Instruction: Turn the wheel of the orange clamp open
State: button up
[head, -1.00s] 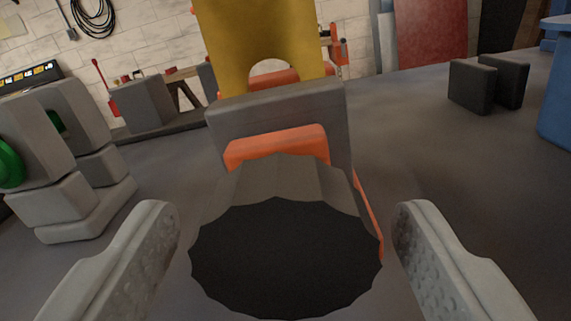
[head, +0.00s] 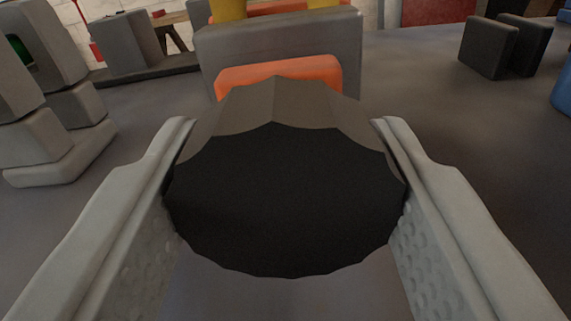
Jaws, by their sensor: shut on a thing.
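The orange clamp (head: 280,76) stands straight ahead, with a grey block across it and a yellow piece above, cut off by the top edge. Its wheel (head: 285,200) is a dark, scalloped round knob with a grey-brown rim, facing me in the middle of the view. My gripper (head: 286,185) has one finger on each side of the wheel, shut on it at its left and right edges. The wheel hides most of the clamp's lower part.
A grey clamp-like block stack (head: 60,130) with a bit of green stands at the left. Dark grey blocks (head: 505,46) stand at the back right, with a blue thing (head: 562,95) at the right edge. The bench top between is bare.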

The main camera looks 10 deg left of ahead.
jog(key=n, duration=0.3)
jog(key=shift+n, duration=0.4)
jog(key=o, duration=1)
jog(key=shift+c, duration=0.2)
jog(key=s, duration=1.7)
jog(key=shift+s, duration=0.25)
